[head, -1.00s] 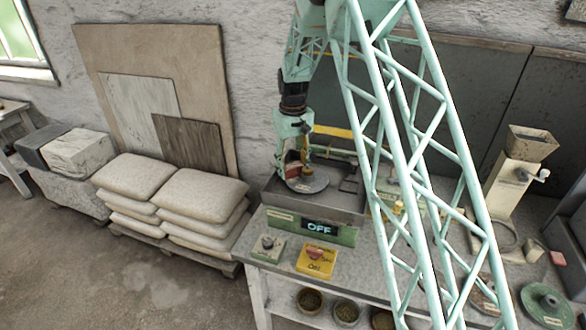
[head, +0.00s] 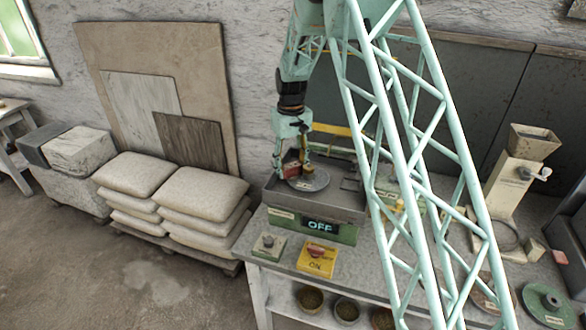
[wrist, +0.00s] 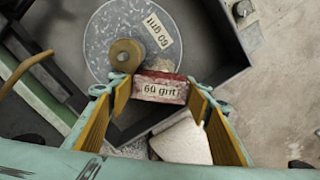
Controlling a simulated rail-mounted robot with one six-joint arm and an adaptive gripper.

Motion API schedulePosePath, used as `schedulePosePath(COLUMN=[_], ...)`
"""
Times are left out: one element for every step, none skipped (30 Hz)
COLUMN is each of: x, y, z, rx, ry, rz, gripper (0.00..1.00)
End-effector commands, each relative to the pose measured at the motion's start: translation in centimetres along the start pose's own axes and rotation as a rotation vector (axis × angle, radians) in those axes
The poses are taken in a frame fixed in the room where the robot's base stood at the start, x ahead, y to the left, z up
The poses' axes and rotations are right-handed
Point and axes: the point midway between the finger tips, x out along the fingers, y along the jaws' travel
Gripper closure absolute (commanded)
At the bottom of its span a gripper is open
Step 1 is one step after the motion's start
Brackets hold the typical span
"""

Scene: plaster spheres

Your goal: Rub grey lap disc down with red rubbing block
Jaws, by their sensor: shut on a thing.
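The grey lap disc (head: 314,182) lies flat in a grey metal tray on the bench in the head view. In the wrist view the disc (wrist: 100,45) carries a pale label and has a round tan knob (wrist: 124,58) over its near part. My gripper (head: 293,172) is low over the left side of the disc. In the wrist view my gripper (wrist: 160,88) is shut on the red rubbing block (wrist: 161,88), which is labelled 60 grit. The block overlaps the disc's near edge there. I cannot tell whether they touch.
The tray unit's front panel (head: 320,227) reads OFF. A yellow switch box (head: 317,259) reading ON and a smaller knob box (head: 268,245) stand in front. Stacked sacks (head: 200,192) are to the left. A green disc (head: 548,303) lies far right.

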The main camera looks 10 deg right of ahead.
Motion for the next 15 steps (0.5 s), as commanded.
schedulePosePath(x=[-0.04, -0.04, -0.04, -0.04, -0.04, -0.04, -0.04, -0.04, -0.03, -0.02, -0.01, 0.01, 0.03, 0.05, 0.07], y=[-0.02, -0.02, -0.01, -0.01, -0.01, -0.01, -0.01, -0.01, -0.03, -0.06, -0.1, -0.19, -0.27, -0.36, -0.49], z=[-0.01, -0.01, -0.01, -0.01, -0.01, -0.01, -0.01, -0.01, 0.0, 0.0, -0.01, -0.01, -0.01, -0.01, -0.01], rx=[0.0, 0.0, 0.0, 0.0, 0.0, 0.001, 0.001, 0.001, 0.001, 0.001, 0.0, 0.0, 0.0, 0.0, 0.0], ry=[0.0, 0.0, 0.0, 0.0, 0.0, 0.0, 0.0, 0.0, 0.0, 0.0, 0.0, 0.0, 0.0, 0.0, 0.0], rz=[0.0, 0.0, 0.0, 0.0, 0.0, 0.0, 0.0, 0.0, 0.0, 0.0, 0.0, 0.0, 0.0, 0.0, 0.0], gripper=[0.67, 0.67, 0.67, 0.67, 0.67, 0.67, 0.67, 0.67, 0.67, 0.67, 0.67, 0.67, 0.67, 0.67, 0.67])
